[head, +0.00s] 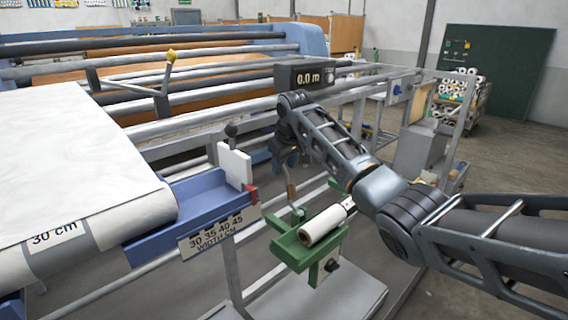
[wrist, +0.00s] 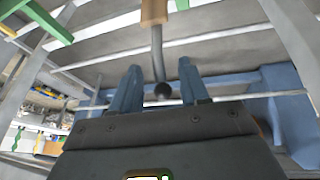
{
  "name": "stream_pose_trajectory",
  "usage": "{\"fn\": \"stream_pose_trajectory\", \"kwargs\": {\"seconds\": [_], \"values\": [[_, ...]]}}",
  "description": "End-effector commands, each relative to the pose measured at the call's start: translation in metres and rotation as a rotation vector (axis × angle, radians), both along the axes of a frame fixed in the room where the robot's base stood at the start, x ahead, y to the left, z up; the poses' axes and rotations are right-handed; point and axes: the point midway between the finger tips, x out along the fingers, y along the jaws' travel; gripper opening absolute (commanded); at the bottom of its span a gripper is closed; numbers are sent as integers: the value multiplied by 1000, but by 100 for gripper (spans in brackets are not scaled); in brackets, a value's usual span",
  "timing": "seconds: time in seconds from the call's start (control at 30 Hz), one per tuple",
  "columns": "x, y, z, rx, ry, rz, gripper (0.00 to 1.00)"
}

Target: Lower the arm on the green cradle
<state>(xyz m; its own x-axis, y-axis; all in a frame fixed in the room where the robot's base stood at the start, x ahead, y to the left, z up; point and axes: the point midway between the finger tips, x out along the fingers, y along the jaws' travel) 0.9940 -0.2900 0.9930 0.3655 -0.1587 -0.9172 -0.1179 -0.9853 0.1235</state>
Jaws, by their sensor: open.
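The green cradle (head: 302,252) stands at the front of the machine, with a pale roll (head: 323,225) lying in it. A thin arm (head: 291,192) with a tan sleeve rises from the back of the cradle, roughly upright. Its upper end is hidden by my gripper (head: 287,160) in the head view. In the wrist view the arm is a grey rod (wrist: 157,50) with a tan sleeve and a dark ball knob (wrist: 163,91). My gripper (wrist: 159,78) is open, and the knob appears between its two blue fingers. Contact cannot be told.
A blue width guide (head: 205,205) with a white block (head: 235,163) lies left of the cradle. A white-covered table (head: 75,160) fills the left side. Rails and a display box (head: 305,76) stand behind my arm. Open floor lies at the right.

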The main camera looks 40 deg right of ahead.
Motion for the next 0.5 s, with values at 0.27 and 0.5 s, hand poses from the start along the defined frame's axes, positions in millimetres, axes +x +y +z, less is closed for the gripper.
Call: {"fn": "stream_pose_trajectory", "kwargs": {"seconds": [0.27,0.5], "values": [[0,0,0,0,-1,0,37],[0,0,0,0,-1,0,14]]}}
